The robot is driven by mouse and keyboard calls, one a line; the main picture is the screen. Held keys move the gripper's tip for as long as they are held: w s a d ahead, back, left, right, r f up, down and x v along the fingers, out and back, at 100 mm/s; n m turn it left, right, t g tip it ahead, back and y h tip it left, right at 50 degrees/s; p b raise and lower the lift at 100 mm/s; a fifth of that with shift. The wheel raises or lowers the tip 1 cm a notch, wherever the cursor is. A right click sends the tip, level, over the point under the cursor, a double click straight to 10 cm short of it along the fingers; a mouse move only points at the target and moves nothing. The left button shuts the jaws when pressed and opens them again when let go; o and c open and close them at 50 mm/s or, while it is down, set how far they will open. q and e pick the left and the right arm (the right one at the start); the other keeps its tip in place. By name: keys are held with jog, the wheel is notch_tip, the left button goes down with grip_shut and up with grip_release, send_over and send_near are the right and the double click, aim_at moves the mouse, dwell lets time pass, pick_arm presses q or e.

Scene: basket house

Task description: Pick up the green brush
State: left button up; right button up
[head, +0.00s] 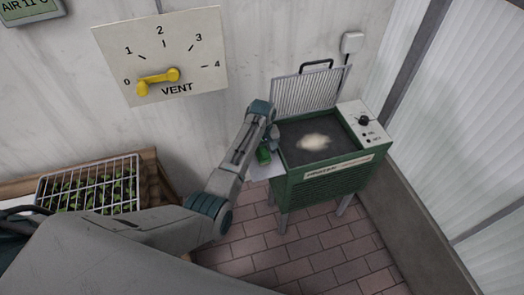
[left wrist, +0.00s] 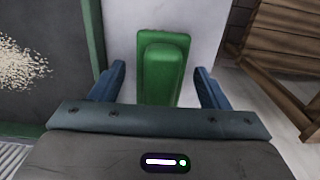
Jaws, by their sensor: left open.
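The green brush (left wrist: 162,72) lies on a pale shelf (left wrist: 197,18) beside the green machine. In the left wrist view it sits between the two blue fingers of my left gripper (left wrist: 160,82), which are apart, with a gap on each side. In the head view the brush (head: 263,155) shows as a small green block under the end of my left arm. My left gripper (head: 272,143) is there just above or around it, partly hidden by its own wrist. My right gripper is not in view.
The green machine (head: 325,182) stands right of the brush, its ribbed lid (head: 310,92) raised and a pale heap (head: 314,141) inside. A caged seedling tray (head: 88,186) sits at left. A yellow vent lever (head: 158,79) is on the wall. Brick floor (head: 258,243) lies open in front.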

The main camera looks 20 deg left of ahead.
pick_arm(q)
jog(key=shift+f, duration=0.2)
jog(key=c, duration=1.1)
jog(key=shift+r, duration=0.1)
notch_tip(320, 180, up, 10)
jog(key=shift+b, duration=0.6)
